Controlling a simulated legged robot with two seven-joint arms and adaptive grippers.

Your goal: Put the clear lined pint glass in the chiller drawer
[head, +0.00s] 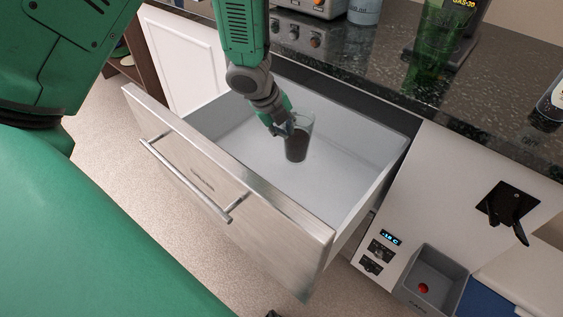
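The clear pint glass (298,143) is inside the open chiller drawer, upright or nearly so, with dark contents or a dark lower part. My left gripper (285,128) reaches down from the top into the drawer and is at the glass's left side near its rim. Its fingers seem to be around the glass wall, but the far finger is hard to make out. I cannot tell whether the glass base touches the drawer floor. The chiller drawer (237,201) is pulled out, with a steel front, bar handle and pale empty interior. My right gripper is not clearly seen.
A dark speckled counter (385,80) runs above the drawer. A pale cabinet front with a black fitting (507,205) and a grey bin (432,280) is at right. Drawer floor around the glass is clear.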

